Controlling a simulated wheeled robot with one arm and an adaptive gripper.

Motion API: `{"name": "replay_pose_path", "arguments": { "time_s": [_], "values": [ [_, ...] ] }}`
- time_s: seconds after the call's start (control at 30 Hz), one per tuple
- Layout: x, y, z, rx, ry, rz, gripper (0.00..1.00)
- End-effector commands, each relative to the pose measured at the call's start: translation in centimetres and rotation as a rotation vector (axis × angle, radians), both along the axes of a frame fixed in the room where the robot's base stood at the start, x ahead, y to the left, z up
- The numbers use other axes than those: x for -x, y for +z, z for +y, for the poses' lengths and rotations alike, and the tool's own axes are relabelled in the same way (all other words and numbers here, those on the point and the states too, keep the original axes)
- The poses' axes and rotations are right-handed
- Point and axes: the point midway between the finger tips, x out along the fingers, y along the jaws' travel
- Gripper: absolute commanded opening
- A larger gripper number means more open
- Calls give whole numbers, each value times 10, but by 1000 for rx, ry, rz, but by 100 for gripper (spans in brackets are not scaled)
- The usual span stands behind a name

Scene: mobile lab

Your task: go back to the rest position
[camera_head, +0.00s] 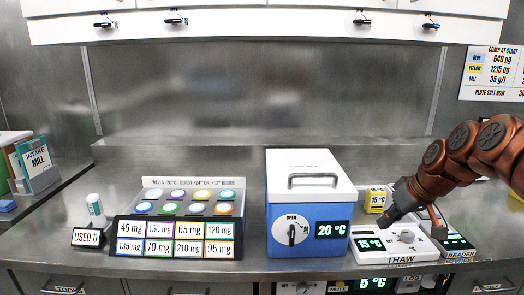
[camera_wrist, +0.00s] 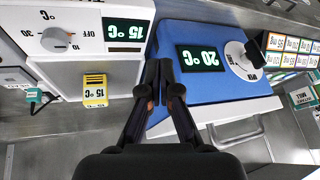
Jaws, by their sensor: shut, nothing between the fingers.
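My gripper (camera_head: 386,221) is in the right part of the head view, at the end of my copper-coloured arm, pointing down and left over the white THAW unit (camera_head: 420,250). In the wrist view my gripper (camera_wrist: 159,72) has its two dark fingers side by side and shut, with nothing between them. The fingertips appear between the white unit and the blue box (camera_wrist: 215,75). Whether they touch anything cannot be told.
The blue box with a white lid (camera_head: 305,170) reads 20 °C. A small yellow block (camera_head: 376,200) stands behind the THAW unit. A rack of coloured wells (camera_head: 190,205) and a USED 0 sign (camera_head: 88,238) are left. Cabinets (camera_head: 250,25) hang above.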

Motion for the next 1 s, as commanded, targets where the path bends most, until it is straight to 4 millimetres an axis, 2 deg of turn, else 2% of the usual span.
{"name": "replay_pose_path", "arguments": {
  "time_s": [0.03,0.2,0.4,0.53,0.7,1.0],
  "values": [
    [13,-2,27,4,26,30,0],
    [64,-21,96,19,70,158,0],
    [139,-52,148,67,67,316,0],
    [193,-74,165,110,35,419,0],
    [254,-100,172,161,-26,532,0],
    [319,-125,167,215,-123,641,0]
  ]
}}
